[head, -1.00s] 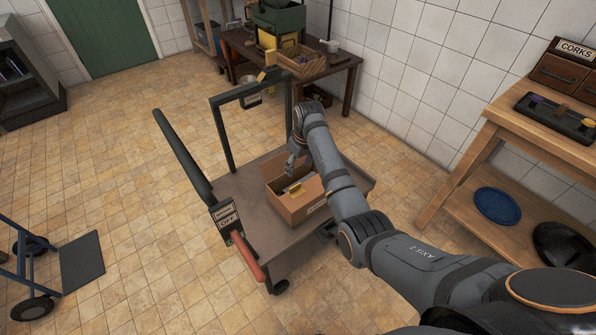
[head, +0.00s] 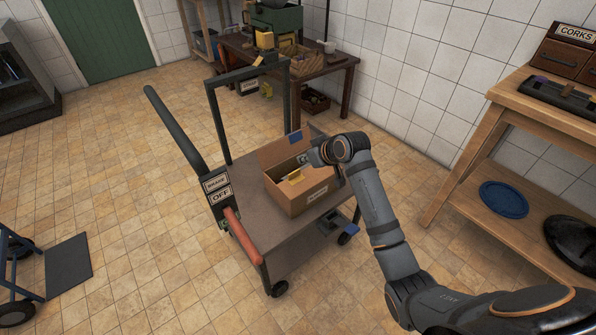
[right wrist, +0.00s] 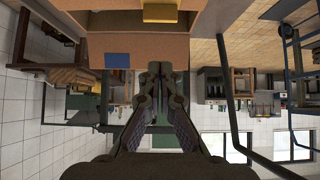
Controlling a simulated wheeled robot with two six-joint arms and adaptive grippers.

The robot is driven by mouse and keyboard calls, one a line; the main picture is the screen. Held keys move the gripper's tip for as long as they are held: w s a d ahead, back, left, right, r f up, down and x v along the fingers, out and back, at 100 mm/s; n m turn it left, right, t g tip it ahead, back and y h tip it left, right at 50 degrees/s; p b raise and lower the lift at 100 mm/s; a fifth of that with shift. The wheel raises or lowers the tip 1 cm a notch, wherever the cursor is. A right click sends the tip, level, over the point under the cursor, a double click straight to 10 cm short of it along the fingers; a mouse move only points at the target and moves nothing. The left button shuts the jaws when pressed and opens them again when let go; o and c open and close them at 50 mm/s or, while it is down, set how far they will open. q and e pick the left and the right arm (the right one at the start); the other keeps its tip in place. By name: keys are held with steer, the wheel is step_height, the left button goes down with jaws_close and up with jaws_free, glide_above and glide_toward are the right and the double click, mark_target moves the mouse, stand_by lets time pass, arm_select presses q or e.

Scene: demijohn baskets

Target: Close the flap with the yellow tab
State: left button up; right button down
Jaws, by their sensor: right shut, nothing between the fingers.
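An open cardboard box (head: 300,202) stands on the flat cart. Its yellow tab (head: 293,177) shows at the box opening, on a pale flap edge; whether that flap is level or tilted is hard to tell. In the right wrist view the yellow tab (right wrist: 160,11) shows at the top. A far flap with a blue tab (head: 295,137) stands up; the blue tab also shows in the right wrist view (right wrist: 118,82). My right gripper (right wrist: 160,70) is shut and empty, beside the box's upper right in the head view, its fingertips mostly hidden there. My left gripper is out of view.
A wooden bench (head: 540,105) stands at right and a dark table (head: 320,65) behind. Open tiled floor lies left of the cart.

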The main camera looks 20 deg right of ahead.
mark_target(298, 181)
steer(key=x, duration=0.4)
steer(key=shift+f+b, duration=0.15)
steer(key=shift+b, duration=0.2)
step_height(298, 181, down, 3)
steer(key=shift+w+r, duration=0.15)
steer(key=shift+w, duration=0.05)
steer(key=shift+f+b, duration=0.35)
steer(key=shift+f, duration=0.35)
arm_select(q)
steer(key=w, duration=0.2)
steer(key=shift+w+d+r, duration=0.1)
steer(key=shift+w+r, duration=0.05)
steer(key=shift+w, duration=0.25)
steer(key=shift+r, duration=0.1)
